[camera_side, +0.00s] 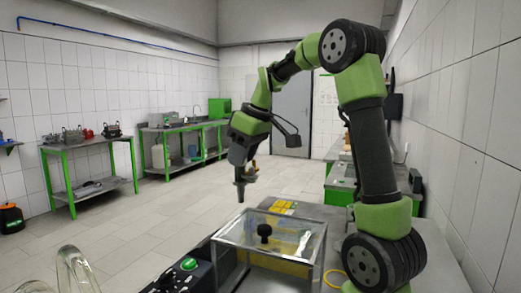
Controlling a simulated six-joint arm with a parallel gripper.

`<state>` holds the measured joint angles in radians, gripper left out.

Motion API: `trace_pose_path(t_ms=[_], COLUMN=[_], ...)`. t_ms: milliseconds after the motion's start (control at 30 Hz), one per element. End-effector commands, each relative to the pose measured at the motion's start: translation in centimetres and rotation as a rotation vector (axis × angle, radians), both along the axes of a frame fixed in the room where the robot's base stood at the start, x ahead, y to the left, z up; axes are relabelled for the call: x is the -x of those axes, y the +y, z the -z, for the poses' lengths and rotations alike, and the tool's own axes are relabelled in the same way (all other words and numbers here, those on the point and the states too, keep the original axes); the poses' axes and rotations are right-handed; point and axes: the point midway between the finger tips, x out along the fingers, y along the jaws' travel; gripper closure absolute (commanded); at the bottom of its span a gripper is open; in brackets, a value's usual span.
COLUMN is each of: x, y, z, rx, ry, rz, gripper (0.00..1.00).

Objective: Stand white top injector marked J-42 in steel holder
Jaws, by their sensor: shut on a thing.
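My gripper (243,178) is shut and points down, above and to the left of a clear box. A small dark part (241,195) hangs below its jaws. It looks like the lower end of an injector; I cannot make out a white top or a J-42 mark at this size. The part is in the air, apart from the box. I cannot pick out the steel holder for certain.
The clear box (228,240) with a metal frame and black knob (264,231) stands on the near bench. A black unit with a green button (189,264) is to its left. A yellow pad (283,207) lies behind. Clear glassware (75,270) is at lower left.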

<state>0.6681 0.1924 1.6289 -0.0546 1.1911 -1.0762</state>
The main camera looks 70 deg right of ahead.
Motion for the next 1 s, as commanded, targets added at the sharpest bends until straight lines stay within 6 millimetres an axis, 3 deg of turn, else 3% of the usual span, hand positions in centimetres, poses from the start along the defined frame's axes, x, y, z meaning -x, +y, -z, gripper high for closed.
trace_pose_path(t_ms=[100,467,800,1000], x=[-0.4,0.2,2.9,5.2], y=[3.1,10.3,17.1,20.2], z=[-0.1,0.0,0.0,-0.1], rx=[0.004,0.004,0.003,0.0], ry=[-0.002,-0.002,-0.001,-0.002], rz=[0.102,0.449,0.863,1.098], gripper=[1.0,1.0,1.0,1.0])
